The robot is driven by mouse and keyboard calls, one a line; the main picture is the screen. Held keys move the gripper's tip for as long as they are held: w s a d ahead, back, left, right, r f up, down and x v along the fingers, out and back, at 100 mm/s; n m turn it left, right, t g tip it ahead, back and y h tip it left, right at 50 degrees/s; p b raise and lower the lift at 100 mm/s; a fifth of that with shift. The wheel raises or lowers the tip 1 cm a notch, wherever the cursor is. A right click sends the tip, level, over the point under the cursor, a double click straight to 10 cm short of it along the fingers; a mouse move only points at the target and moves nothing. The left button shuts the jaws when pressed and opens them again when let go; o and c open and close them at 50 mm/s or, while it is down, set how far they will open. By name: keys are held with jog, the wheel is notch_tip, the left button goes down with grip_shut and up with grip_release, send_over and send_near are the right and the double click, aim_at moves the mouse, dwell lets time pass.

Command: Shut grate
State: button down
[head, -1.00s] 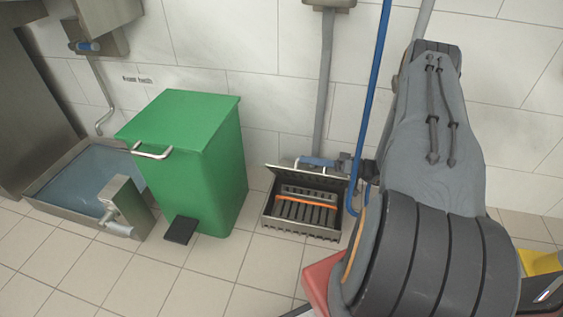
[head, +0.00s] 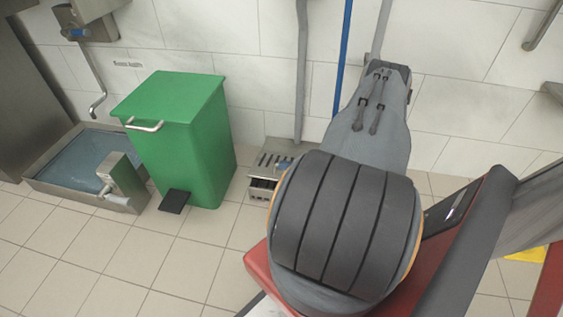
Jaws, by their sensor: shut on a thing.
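The metal grate (head: 276,158), with dark slots, stands low over its floor drain box (head: 260,195) by the wall. A dark gap shows between the grate's front edge and the box, so the grate looks tilted slightly up at the front. My arm covers the right part of the grate and box. My gripper is hidden behind my arm, so its jaws and any contact with the handle cannot be seen.
A green pedal bin (head: 190,140) stands just left of the drain box. A water-filled metal basin (head: 75,165) lies farther left. A grey pipe (head: 301,75) and a blue pipe (head: 343,60) run down the wall behind. The tiled floor in front is clear.

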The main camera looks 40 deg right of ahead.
jog(key=shift+w+a+f, duration=0.1)
jog(key=shift+a+f, duration=0.1)
jog(key=shift+a, duration=0.1)
jog(key=c, duration=1.8)
grip_release()
jog(key=shift+w+a, duration=0.1)
jog(key=shift+o, duration=0.2)
jog(key=shift+d, duration=0.2)
jog(key=shift+s+d, duration=0.15)
jog(key=shift+s, duration=0.2)
jog(key=p+v, duration=0.1)
jog(key=v, duration=0.6)
jog(key=shift+p, duration=0.4)
